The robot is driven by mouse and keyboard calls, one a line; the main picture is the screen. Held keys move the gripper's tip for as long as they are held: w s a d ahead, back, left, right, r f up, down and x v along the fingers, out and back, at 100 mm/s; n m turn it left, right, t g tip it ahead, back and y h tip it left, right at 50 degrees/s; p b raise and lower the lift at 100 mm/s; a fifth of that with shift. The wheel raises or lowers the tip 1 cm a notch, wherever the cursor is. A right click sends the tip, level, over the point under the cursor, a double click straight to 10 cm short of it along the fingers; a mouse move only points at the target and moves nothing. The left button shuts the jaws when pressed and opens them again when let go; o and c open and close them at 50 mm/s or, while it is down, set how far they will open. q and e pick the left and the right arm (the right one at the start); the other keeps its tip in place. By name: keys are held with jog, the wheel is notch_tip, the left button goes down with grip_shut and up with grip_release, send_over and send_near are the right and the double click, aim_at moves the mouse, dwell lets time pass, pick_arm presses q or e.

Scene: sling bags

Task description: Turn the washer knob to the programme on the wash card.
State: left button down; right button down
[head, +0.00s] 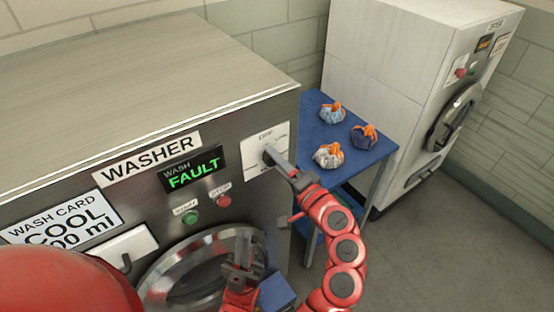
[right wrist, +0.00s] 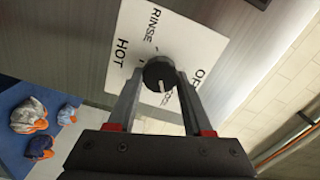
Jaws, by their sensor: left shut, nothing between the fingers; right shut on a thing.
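The washer knob (right wrist: 160,72) is round and dark, on a white dial plate (head: 264,146) at the washer front's right. The right wrist view shows RINSE, HOT, OFF and a partly hidden label. The knob's white mark points down in that view, toward the partly hidden label. My right gripper (head: 272,160) is shut on the knob, one finger on each side. The wash card (head: 62,222) reads COOL and an amount in ml, its first digits hidden by my red arm. My left gripper (head: 243,262) is shut and empty before the round door.
The washer display (head: 192,168) reads WASH FAULT. A green start button (head: 190,217) and a red stop button (head: 223,200) sit below it. A blue table (head: 352,167) with three tied bags stands right of the washer. A second machine (head: 400,70) stands behind.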

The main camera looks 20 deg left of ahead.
dwell(0.4)
jog(key=shift+c, duration=1.5)
grip_release()
jog(key=shift+d, duration=0.1)
jog(key=p+v, duration=0.6)
jog(key=v, duration=1.1)
jog(key=shift+p, duration=0.4)
jog(key=shift+s+d+f, duration=0.1)
jog(key=shift+s, duration=0.05)
